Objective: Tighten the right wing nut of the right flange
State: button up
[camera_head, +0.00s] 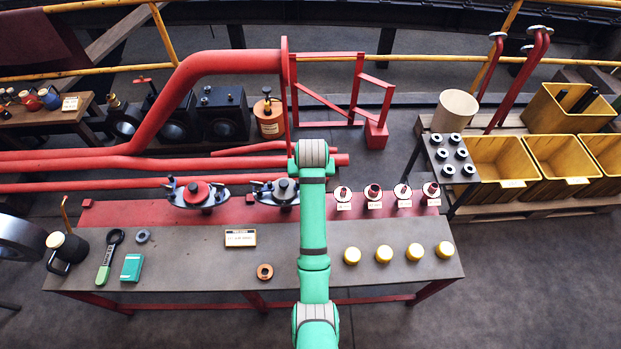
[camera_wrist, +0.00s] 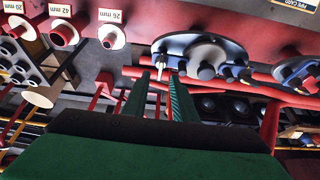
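The right flange (camera_head: 275,191), a dark oval plate with a raised hub, stands at the back of the bench; my arm hides its right side in the head view. In the wrist view, which is turned over, it shows as a blue-grey plate (camera_wrist: 203,50) ahead of my gripper. Its right wing nut shows as a small pale stud (camera_wrist: 161,62) at the plate's left end there. My gripper (camera_wrist: 158,78) is open, with two green fingers apart and the stud seen just beyond the gap between their tips. Contact cannot be told. The left flange (camera_head: 198,193) has a red hub.
Labelled stands (camera_head: 374,193) are right of my arm; they also show at upper left in the wrist view (camera_wrist: 64,34). Several yellow caps (camera_head: 384,254) line the bench front. A green-handled wrench (camera_head: 106,262), a teal box (camera_head: 132,267) and a copper ring (camera_head: 265,272) lie on the bench.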

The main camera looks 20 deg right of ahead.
jog(key=v, duration=0.6)
jog(key=shift+r, duration=0.3)
jog(key=shift+s, duration=0.15)
jog(key=s+a+f+t, duration=0.1)
jog(key=s+a+f, duration=0.2)
jog(key=f, duration=0.3)
jog(key=s+a+f+t, duration=0.2)
jog(key=s+a+f, duration=0.15)
jog(key=f, duration=0.25)
jog(key=s+a+f+n+t, duration=0.25)
jog(key=s+a, duration=0.25)
jog(key=s, duration=0.5)
jog(key=s+a+r+t, duration=0.2)
jog(key=s+r, duration=0.6)
jog(key=s, duration=0.4)
jog(key=s+a+r+t+y, duration=0.1)
jog(key=s+a+r+t, duration=0.2)
jog(key=s+r, duration=0.5)
jog(key=s+a+n, duration=0.1)
jog(key=s, duration=0.3)
jog(key=shift+a+r, duration=0.3)
jog(key=shift+r, duration=0.1)
